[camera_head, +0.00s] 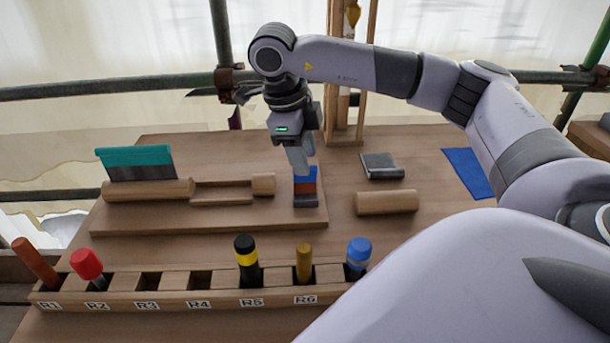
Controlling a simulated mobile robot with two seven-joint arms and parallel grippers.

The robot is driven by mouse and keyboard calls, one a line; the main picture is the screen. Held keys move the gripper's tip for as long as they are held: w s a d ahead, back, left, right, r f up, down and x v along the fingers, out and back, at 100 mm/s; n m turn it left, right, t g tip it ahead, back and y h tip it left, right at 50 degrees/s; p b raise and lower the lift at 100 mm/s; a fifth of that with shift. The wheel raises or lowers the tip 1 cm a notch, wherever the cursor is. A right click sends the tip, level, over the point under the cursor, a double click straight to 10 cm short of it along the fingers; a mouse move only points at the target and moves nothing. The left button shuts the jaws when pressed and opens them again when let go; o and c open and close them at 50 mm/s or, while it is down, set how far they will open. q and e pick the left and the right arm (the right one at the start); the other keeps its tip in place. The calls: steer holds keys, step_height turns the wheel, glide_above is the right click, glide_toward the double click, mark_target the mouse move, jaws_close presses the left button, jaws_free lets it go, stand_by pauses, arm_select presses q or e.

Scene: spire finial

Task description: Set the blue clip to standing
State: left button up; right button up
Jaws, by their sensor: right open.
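A small blue piece (306,171), which looks like the blue clip, is at the right end of the wooden board (265,215). A red-brown part shows just below it, and a dark grey block (306,200) is at the bottom. My right gripper (301,160) points down from above, with its fingers at the top of the blue piece. It is open. The fingers cover part of the blue piece, so I cannot tell whether they touch it. My left gripper is not in view.
A front rack (175,281) with slots labelled R1 to R6 holds several coloured-top tools. A teal-edged scraper (137,163) stands at left. A grey plate (381,166), a wooden cylinder (387,202) and a blue cloth (468,172) lie at right. Wooden posts (347,100) rise behind my gripper.

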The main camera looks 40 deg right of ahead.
mark_target(305, 180)
steer(key=n+y, duration=0.1)
steer(key=r+n+y, duration=0.1)
steer(key=d+n+y, duration=0.1)
steer(key=shift+w+r+n, duration=0.3)
steer(key=shift+w+r, duration=0.05)
steer(key=shift+r, duration=0.05)
steer(key=shift+s+a+f+b, duration=0.1)
steer(key=shift+s+f+b, duration=0.1)
steer(key=shift+f, duration=1.55)
steer(key=shift+s+a+f+b, duration=0.1)
steer(key=shift+s+f+b, duration=0.1)
steer(key=shift+f, duration=1.5)
jaws_close()
